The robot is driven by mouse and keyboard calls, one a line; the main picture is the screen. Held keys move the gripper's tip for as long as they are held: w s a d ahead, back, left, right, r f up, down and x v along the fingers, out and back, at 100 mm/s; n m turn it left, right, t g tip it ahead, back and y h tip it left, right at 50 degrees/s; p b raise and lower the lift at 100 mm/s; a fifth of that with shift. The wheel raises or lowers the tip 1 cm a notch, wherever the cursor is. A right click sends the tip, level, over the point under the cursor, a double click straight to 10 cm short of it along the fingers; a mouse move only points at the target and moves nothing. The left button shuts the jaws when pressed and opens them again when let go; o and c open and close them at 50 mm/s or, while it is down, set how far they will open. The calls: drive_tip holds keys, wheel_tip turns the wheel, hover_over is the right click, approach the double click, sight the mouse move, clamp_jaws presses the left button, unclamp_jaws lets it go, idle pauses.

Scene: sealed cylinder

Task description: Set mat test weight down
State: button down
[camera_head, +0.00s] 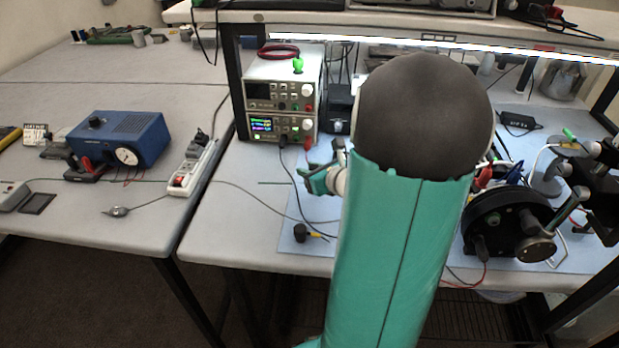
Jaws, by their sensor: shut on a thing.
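My gripper (316,181) shows as green finger parts left of my large arm link, above the blue mat (324,217) on the middle bench. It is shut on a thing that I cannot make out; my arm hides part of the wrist. A small dark cylinder with a yellow-ended plug beside it, which looks like a mat test weight (300,232), shows at the mat's front left. It appears below and apart from the visible fingers. Whether it touches the mat is hard to tell.
Stacked bench instruments (281,97) stand behind the mat. A black reel-like device (505,225) stands at the right. A power strip (194,166) and a blue tester (118,138) are on the left bench. Loose cables cross the mat area. My arm hides the middle.

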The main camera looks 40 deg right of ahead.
drive_tip(key=shift+d+f, duration=0.4)
drive_tip(key=shift+f, duration=0.05)
drive_tip(key=shift+d+f, duration=0.2)
drive_tip(key=shift+f, duration=1.45)
drive_tip(key=shift+f, duration=0.2)
drive_tip(key=c, duration=1.1)
unclamp_jaws()
drive_tip(key=shift+a, duration=0.1)
drive_tip(key=shift+c, duration=0.2)
